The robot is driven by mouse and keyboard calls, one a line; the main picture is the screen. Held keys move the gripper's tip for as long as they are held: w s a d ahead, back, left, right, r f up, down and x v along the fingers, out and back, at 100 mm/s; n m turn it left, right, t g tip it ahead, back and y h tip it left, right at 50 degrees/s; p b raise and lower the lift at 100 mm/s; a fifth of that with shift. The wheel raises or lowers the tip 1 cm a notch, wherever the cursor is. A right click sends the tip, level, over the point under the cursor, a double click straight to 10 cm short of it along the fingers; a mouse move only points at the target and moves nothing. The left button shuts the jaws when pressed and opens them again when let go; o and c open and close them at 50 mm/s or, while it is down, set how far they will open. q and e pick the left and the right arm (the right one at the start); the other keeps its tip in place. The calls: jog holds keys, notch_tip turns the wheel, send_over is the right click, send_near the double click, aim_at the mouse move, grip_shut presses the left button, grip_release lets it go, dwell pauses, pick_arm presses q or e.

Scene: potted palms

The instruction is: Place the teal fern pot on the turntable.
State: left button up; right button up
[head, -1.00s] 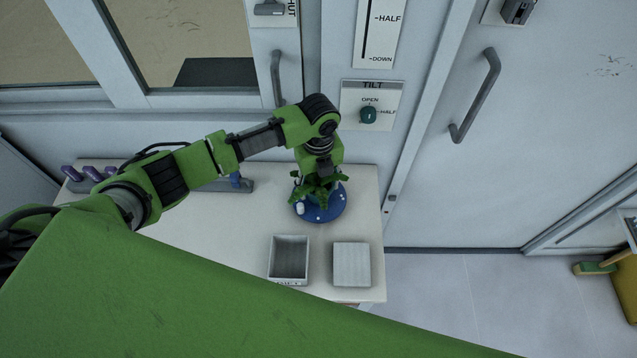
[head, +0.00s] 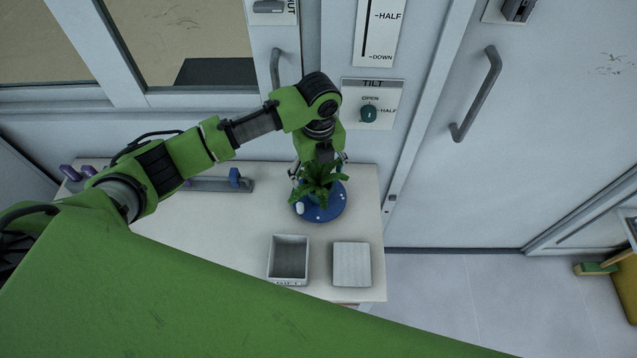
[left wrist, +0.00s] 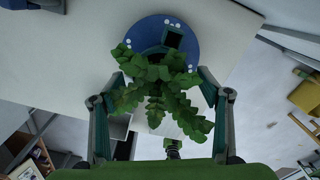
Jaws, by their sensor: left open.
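The leafy green fern (head: 322,181) stands on the round blue turntable (head: 332,213) on the white table. In the left wrist view, the fern (left wrist: 157,85) spreads over part of the turntable (left wrist: 190,45). Its pot is mostly hidden under the leaves, so I cannot tell its exact seat on the disc. My left gripper (head: 320,165) is just above the fern. In the left wrist view, the left gripper (left wrist: 163,76) is open, with one finger on each side of the leaves. My right gripper is not in view.
A grey open box (head: 289,280) and a pale square block (head: 351,265) sit near the table's front edge. A dark rack (head: 215,185) with blue and purple pieces lies at the back left. The wall with a tilt panel (head: 372,113) stands close behind.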

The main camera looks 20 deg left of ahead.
aim_at(319, 182)
pick_arm(q)
notch_tip(319, 182, up, 8)
jog(key=b, duration=0.1)
jog(key=shift+f, duration=0.15)
dwell(0.4)
dwell(0.7)
